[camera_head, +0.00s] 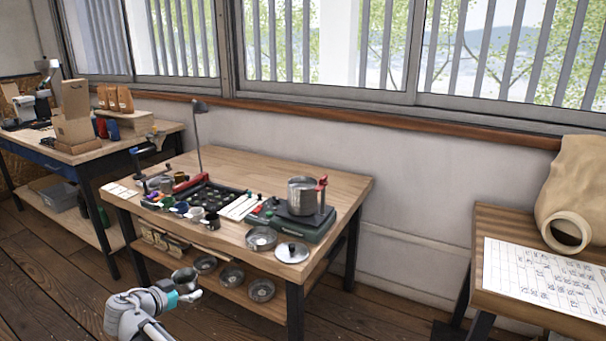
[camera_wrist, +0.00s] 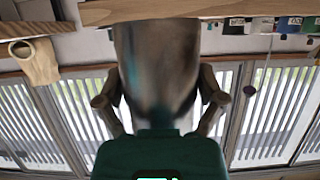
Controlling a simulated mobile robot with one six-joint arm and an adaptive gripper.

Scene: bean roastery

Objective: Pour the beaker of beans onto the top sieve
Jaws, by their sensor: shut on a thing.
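My gripper (camera_head: 174,291) is shut on a metal beaker (camera_head: 186,282), low in front of the near table. In the wrist view the beaker (camera_wrist: 155,65) fills the space between the two fingers. The inside of the beaker is too small to make out, so I cannot see any beans. A round metal sieve stack (camera_head: 302,196) stands on a green and black base (camera_head: 290,224) at the right of the table, with a red-topped post beside it. The gripper is apart from it, to the lower left. I cannot make out the top sieve's mesh.
The table (camera_head: 285,164) also carries a black tray (camera_head: 208,194), several coloured cups, a lamp and white strips. Metal dishes (camera_head: 261,238) lie at its front edge and on the lower shelf. A paper-covered table (camera_head: 545,275) stands right. Open floor surrounds the arm.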

